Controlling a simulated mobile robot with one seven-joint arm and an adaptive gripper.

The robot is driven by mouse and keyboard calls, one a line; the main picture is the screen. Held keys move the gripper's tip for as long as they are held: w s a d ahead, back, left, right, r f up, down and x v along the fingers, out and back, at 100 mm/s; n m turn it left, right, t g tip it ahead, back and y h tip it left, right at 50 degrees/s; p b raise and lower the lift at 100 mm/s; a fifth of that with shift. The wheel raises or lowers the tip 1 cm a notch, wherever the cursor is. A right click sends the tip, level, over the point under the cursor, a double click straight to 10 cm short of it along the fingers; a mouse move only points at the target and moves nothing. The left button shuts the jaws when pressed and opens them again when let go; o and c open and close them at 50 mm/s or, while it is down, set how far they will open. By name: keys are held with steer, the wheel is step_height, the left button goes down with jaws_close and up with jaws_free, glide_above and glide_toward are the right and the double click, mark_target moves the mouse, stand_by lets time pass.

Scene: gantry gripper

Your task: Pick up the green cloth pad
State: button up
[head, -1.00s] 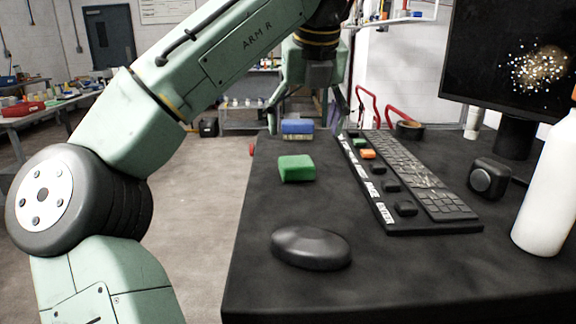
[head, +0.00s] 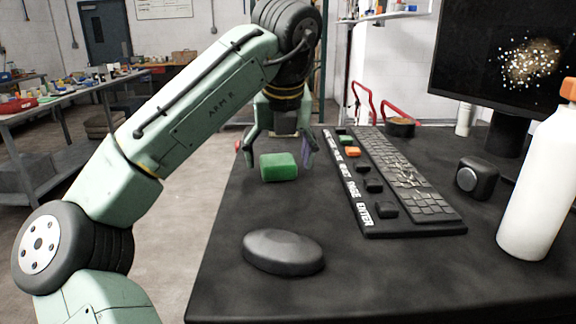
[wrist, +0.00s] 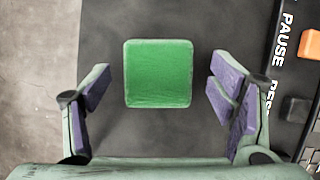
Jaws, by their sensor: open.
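The green cloth pad (head: 279,167) is a small block-like square lying on the black desk, left of the keyboard. It also shows in the wrist view (wrist: 158,73), near the middle and slightly beyond the fingertips. My gripper (head: 280,150) is open and empty, low over the desk just behind the pad in the head view. In the wrist view my gripper (wrist: 158,90) has its purple-padded fingers spread to either side of the pad, with a gap on each side. The blue block seen earlier is hidden behind the gripper and pad.
A key strip (head: 353,185) and keyboard (head: 400,175) lie to the right of the pad. A black mouse (head: 284,252) sits in front. A white bottle (head: 538,180), a small black box (head: 478,177) and a monitor (head: 500,50) stand at right. The desk's left edge is close.

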mark_target(277, 156)
steer(key=shift+c, duration=0.3)
steer(key=c, duration=1.1)
steer(key=shift+r, duration=0.55)
step_height(277, 156, up, 2)
steer(key=shift+r, duration=0.1)
steer(key=s+b, duration=0.1)
steer(key=s, duration=0.4)
steer(key=s+a+r+b, duration=0.1)
steer(key=s, duration=0.4)
steer(key=s+a+b, duration=0.1)
steer(key=s, duration=0.5)
steer(key=shift+a+r+b, duration=0.25)
steer(key=shift+r+b, duration=0.1)
steer(key=shift+b, duration=0.05)
steer(key=o, duration=0.6)
steer(key=shift+c, duration=0.2)
steer(key=c, duration=0.5)
steer(key=shift+c, duration=0.2)
